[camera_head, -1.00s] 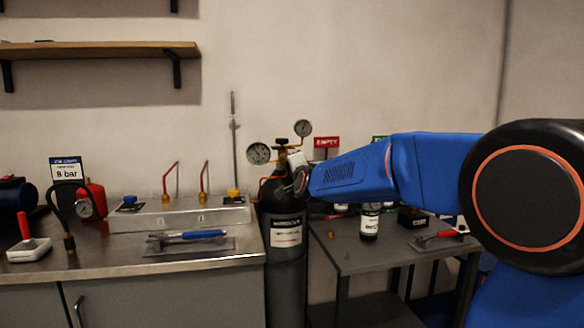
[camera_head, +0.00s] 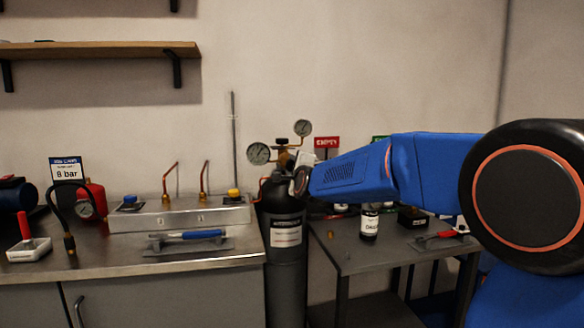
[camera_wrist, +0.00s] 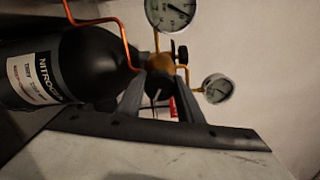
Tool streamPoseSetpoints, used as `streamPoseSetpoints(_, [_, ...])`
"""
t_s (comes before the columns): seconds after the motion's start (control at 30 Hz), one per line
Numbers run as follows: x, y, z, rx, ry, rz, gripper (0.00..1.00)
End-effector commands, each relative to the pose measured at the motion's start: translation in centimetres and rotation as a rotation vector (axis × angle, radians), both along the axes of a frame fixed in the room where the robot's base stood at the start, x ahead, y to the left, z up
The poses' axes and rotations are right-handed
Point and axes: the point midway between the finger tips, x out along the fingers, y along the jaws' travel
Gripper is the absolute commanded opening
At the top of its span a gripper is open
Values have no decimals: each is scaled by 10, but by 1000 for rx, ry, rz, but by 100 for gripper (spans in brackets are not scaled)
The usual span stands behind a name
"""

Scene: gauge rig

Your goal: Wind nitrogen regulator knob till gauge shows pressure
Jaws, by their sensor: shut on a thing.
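The black nitrogen cylinder (camera_head: 285,250) stands between the bench and the side table; in the wrist view (camera_wrist: 90,65) it lies sideways with its nitrogen label. The brass regulator (camera_head: 283,158) on top carries two round gauges, a left one (camera_head: 259,153) and an upper right one (camera_head: 303,128). Both gauges also show in the wrist view (camera_wrist: 171,13) (camera_wrist: 218,88); their readings are too small to tell. My gripper (camera_wrist: 160,88) is shut on the dark regulator knob (camera_wrist: 158,84), with a finger on each side of it. In the head view my wrist partly hides the regulator.
The side table (camera_head: 365,258) on the right holds a bottle (camera_head: 369,222). A red sign (camera_head: 327,142) stands behind my wrist.

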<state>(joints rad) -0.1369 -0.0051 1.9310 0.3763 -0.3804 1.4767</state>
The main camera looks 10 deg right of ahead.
Motion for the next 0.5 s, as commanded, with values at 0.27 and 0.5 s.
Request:
streamPoseSetpoints(0.27, [0, 0, -3, 5, 5, -1, 11])
streamPoseSetpoints(0.5, [0, 0, -3, 4, 4, 0, 52])
